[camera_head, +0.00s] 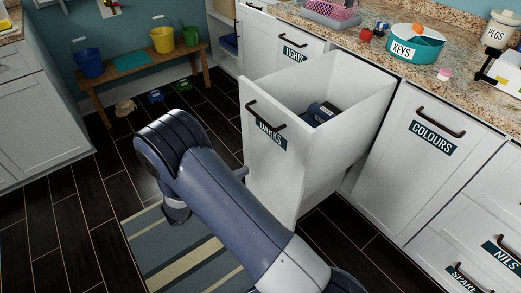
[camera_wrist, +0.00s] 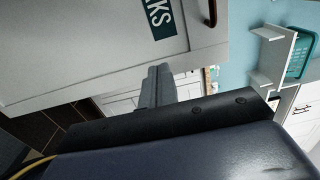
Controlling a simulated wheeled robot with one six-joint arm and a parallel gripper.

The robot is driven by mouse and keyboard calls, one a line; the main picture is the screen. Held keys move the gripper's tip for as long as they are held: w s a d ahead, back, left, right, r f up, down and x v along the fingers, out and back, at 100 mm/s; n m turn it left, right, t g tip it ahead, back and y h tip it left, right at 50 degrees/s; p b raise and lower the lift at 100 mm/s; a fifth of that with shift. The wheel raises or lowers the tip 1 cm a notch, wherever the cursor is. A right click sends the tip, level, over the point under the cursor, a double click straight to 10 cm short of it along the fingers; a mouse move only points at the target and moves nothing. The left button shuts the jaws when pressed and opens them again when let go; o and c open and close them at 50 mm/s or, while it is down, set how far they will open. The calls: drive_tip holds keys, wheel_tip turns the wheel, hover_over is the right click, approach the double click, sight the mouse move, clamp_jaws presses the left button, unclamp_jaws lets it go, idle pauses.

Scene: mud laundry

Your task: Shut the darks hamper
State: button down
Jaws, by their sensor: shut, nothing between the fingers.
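The darks hamper (camera_head: 258,165) is a white pull-out drawer standing well open from the counter front. Its dark handle (camera_head: 265,116) and label (camera_head: 267,135) are on the front panel. A dark blue item (camera_head: 319,113) shows inside it. In the wrist view, the hamper front (camera_wrist: 85,45) fills the upper left, with part of the label (camera_wrist: 158,20) and the handle (camera_wrist: 212,8). My gripper (camera_wrist: 160,72) is shut and empty, its fingertips close to the front panel below the label; I cannot tell whether they touch. In the head view, my arm mostly hides the gripper.
The lights front (camera_head: 288,47) and colours front (camera_head: 428,135) flank the hamper and look closed. The counter above holds a teal keys tin (camera_head: 414,48) and a pegs jar (camera_head: 500,30). A striped rug (camera_head: 180,255) lies below my arm. A bench (camera_head: 140,75) with buckets stands behind.

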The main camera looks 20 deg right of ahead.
sight(284, 149)
drive_tip(key=b+x, duration=0.1)
drive_tip(key=x, duration=1.3)
